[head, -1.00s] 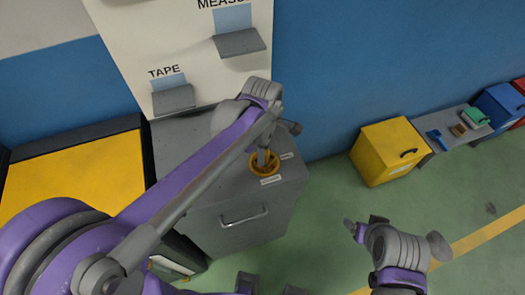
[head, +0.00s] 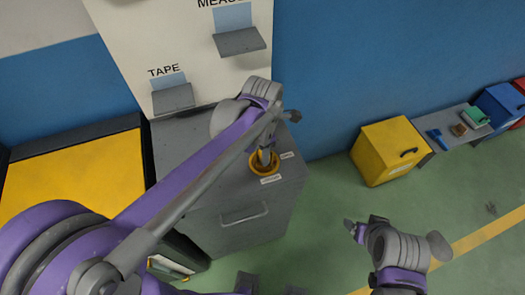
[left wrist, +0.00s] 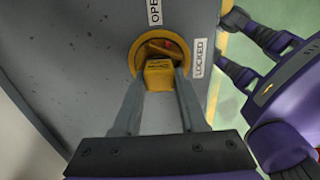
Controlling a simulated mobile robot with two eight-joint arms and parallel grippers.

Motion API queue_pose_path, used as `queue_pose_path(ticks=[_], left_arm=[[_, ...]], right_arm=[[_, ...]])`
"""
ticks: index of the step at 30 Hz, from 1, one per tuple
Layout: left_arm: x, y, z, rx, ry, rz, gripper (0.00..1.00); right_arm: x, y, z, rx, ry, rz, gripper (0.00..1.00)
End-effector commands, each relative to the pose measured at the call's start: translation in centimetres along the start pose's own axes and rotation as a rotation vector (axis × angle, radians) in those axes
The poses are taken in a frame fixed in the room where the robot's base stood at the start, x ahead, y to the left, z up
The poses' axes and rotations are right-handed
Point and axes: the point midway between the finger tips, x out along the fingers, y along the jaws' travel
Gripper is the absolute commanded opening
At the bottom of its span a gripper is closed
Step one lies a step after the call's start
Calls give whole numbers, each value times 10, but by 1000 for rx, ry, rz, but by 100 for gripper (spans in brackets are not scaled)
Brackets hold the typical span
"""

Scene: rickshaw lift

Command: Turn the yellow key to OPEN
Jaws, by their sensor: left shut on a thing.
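The yellow key (left wrist: 158,74) sits in a round yellow lock ring (head: 253,166) on top of a grey cabinet. The ring also shows in the left wrist view (left wrist: 135,62). My left gripper (head: 264,153) reaches down from above and is shut on the key; its two fingers press the key's sides in the left wrist view. An OPEN label (left wrist: 154,12) and a LOCKED label (left wrist: 198,58) lie beside the ring. The key's exact angle is partly hidden in the head view.
The grey cabinet (head: 185,150) has a handle on its front. A board with TAPE and a small shelf (head: 173,98) stands behind it. A yellow box (head: 385,150) is on the green floor to the right, beside a grey bench (head: 452,125). Floor between is clear.

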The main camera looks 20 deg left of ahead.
Motion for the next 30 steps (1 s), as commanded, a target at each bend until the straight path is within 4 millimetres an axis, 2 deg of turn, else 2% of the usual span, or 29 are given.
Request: queue_pose_path(ticks=[10, 19, 30], left_arm=[[0, 0, 0, -7, 0, 0, 0], [0, -2, 0, -292, 0, 0, 0], [0, -2, 0, -312, 0, 0, 0]], right_arm=[[0, 0, 0, 0, 0, 0, 77], [1, 0, 1, 0, -1, 0, 77], [1, 0, 1, 0, -1, 0, 77]])
